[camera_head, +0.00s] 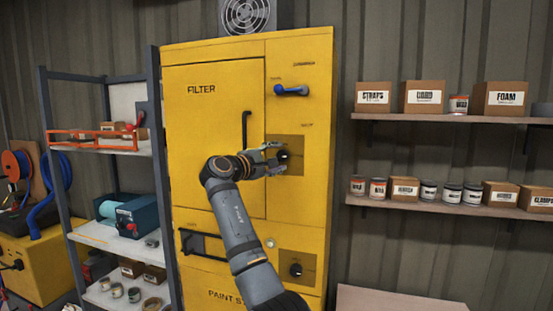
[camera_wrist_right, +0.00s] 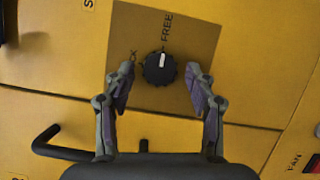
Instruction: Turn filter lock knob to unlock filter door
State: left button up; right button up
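The filter lock knob (camera_head: 283,156) is black and round, on a brown plate in the yellow cabinet's front. In the right wrist view the knob (camera_wrist_right: 158,70) has a white mark pointing up, toward the word FREE. A second word, ending in CK, is partly hidden by a finger. My right gripper (camera_head: 272,158) is at the knob; in its wrist view the gripper (camera_wrist_right: 160,75) is open, one finger on each side of the knob with visible gaps. The filter door (camera_head: 212,130) appears closed, with a black handle (camera_head: 245,130). My left gripper is not in view.
A blue lever (camera_head: 291,91) sits above the knob, and another black knob (camera_head: 295,269) below. Shelves with boxes and cans (camera_head: 440,119) hang at right. A grey rack (camera_head: 108,240) stands at left. A fan (camera_head: 245,16) tops the cabinet.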

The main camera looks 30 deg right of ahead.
jog(key=shift+a, duration=0.1)
jog(key=v, duration=1.1)
jog(key=shift+s+a, duration=0.2)
jog(key=shift+a, duration=0.15)
